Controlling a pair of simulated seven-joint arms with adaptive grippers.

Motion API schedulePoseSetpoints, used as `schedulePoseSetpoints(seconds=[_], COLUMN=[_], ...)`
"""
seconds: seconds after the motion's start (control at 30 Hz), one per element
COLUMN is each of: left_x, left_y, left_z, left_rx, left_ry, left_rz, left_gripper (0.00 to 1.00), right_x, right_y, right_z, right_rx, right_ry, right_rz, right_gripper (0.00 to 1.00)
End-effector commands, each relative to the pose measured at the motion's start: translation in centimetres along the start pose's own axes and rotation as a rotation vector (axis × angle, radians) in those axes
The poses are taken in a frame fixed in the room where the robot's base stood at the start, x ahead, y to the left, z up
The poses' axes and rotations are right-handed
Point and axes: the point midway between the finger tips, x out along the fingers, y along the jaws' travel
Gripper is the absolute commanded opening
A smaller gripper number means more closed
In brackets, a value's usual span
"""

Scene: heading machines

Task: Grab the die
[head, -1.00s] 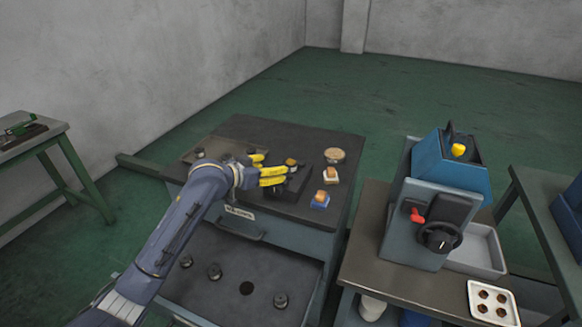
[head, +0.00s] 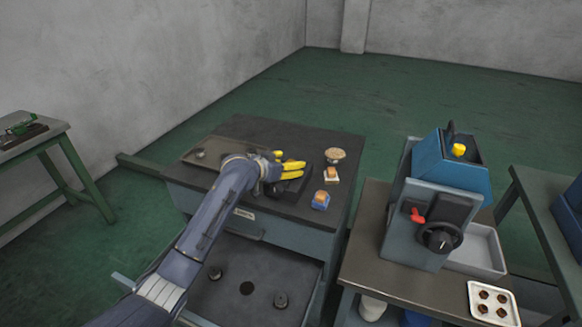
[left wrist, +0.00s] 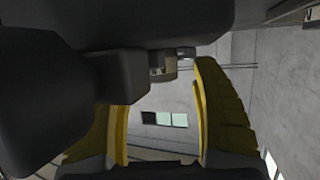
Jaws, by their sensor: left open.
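A dark block (head: 305,184) stands on the bench top, and my left gripper (head: 294,160) is at it, with its yellow fingers spread. In the left wrist view my left gripper (left wrist: 160,95) is open. A small brassy, round piece (left wrist: 162,66), which looks like the die, sits against a dark body (left wrist: 118,78) between the fingers. No finger visibly touches it. In the head view the fingers and hand hide this piece. The dark body covers part of one finger in the wrist view. My right gripper is in neither view.
A blue machine (head: 435,205) stands on the right table.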

Motion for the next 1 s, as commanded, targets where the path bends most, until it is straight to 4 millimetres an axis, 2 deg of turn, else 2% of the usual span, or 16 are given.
schedulePoseSetpoints(seconds=[0.37,0.9,1.0], left_x=[0.44,0.44,0.45], left_y=[0.02,0.03,0.03], left_z=[-0.01,0.04,0.06], left_rx=[-0.001,-0.001,-0.001], left_ry=[0.001,0.0,-0.001], left_rz=[0.0,0.0,0.0], left_gripper=[0.65,0.02,0.0], right_x=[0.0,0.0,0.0], right_y=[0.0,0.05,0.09], right_z=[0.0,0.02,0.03], right_rx=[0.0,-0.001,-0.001], right_ry=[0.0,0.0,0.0], right_rz=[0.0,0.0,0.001], right_gripper=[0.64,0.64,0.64])
